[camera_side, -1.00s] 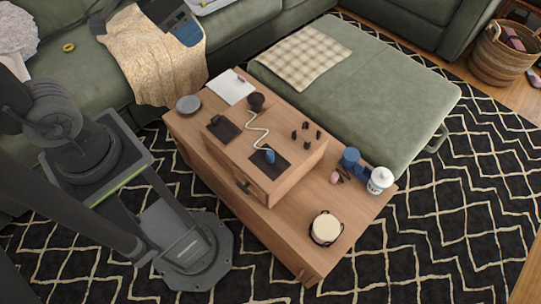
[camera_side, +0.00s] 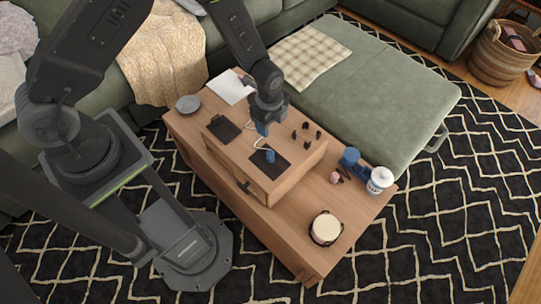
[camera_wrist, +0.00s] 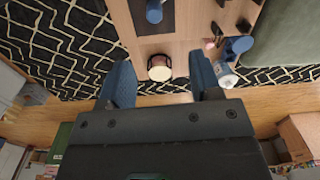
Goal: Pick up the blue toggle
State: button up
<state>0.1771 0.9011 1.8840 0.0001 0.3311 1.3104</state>
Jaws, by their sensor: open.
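The blue toggle (camera_side: 270,156) stands on a dark mat (camera_side: 280,169) on the raised wooden box of the coffee table. The toggle (camera_wrist: 154,12) also shows at the top edge of the wrist view, partly cut off.
Several small dark pieces (camera_side: 305,134) stand right of my gripper. A dark pad (camera_side: 222,129) lies to the left. A blue object (camera_side: 350,157), a white lidded cup (camera_side: 380,180) and a round cream-topped item (camera_side: 326,228) stand on the lower tabletop. A drawer handle (camera_side: 243,187) sticks out in front.

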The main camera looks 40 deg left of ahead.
aim_at(271, 153)
jog(key=shift+m, duration=0.5)
jog(key=f, duration=1.1)
jog(key=shift+s+d, duration=0.15)
jog(key=shift+s, duration=0.2)
jog(key=shift+d+f, duration=0.2)
jog(key=shift+f, duration=2.8)
jog(key=c, duration=1)
jog(key=shift+r, duration=0.15)
